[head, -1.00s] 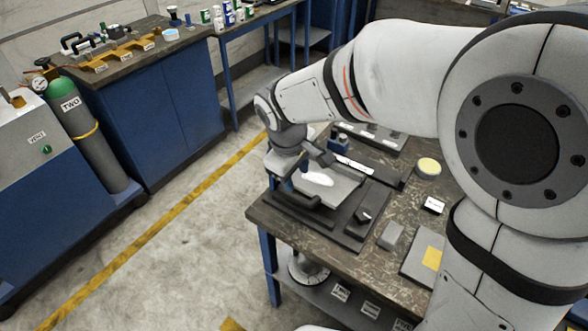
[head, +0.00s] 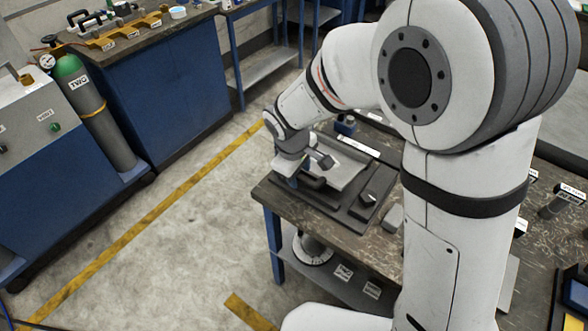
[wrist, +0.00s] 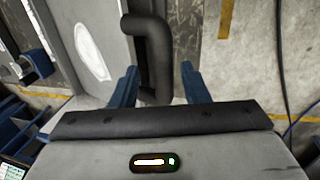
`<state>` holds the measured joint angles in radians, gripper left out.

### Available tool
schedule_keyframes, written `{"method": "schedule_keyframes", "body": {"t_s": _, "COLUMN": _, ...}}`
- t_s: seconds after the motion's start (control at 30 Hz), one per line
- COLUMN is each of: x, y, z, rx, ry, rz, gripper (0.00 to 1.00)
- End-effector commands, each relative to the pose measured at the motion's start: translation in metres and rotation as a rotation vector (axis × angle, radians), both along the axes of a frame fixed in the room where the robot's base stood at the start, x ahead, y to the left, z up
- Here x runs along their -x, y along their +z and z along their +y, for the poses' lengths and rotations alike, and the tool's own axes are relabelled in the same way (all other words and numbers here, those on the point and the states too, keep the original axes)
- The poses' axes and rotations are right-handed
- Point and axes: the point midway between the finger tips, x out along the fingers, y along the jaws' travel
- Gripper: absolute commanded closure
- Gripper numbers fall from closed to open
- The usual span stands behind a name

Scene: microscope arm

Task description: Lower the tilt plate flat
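The tilt plate (head: 347,172) is a grey plate on a dark base (head: 347,206) at the near left corner of the workbench. It appears tilted, but its exact angle is hard to tell. In the wrist view the plate (wrist: 62,25) is at the upper left, with a bright white oval on it. A black bent handle (wrist: 150,45) runs down between the two blue fingers of my gripper (wrist: 160,87). The fingers are apart, with a clear gap on the handle's right side. In the head view my gripper (head: 288,181) is at the plate's left edge, partly hidden by my wrist.
A black knob (head: 369,199) sits on the base's near right part. A small grey block (head: 393,217) lies beside it. My arm hides much of the bench (head: 345,232). The floor to the left is clear up to the blue cabinet (head: 165,100).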

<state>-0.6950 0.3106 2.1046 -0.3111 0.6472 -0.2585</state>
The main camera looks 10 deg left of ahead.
Motion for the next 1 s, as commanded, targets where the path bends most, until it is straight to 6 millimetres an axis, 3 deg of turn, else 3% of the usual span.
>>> {"method": "schedule_keyframes", "body": {"t_s": 0.5, "x": -0.001, "y": 0.001, "z": -0.001, "rx": -0.001, "ry": -0.002, "rz": -0.001, "gripper": 1.0}}
{"method": "schedule_keyframes", "body": {"t_s": 0.83, "x": -0.002, "y": 0.001, "z": -0.001, "rx": -0.001, "ry": -0.002, "rz": -0.004, "gripper": 1.0}}
{"method": "schedule_keyframes", "body": {"t_s": 1.0, "x": 0.001, "y": -0.011, "z": 0.0, "rx": -0.001, "ry": -0.002, "rz": -0.004, "gripper": 1.0}}
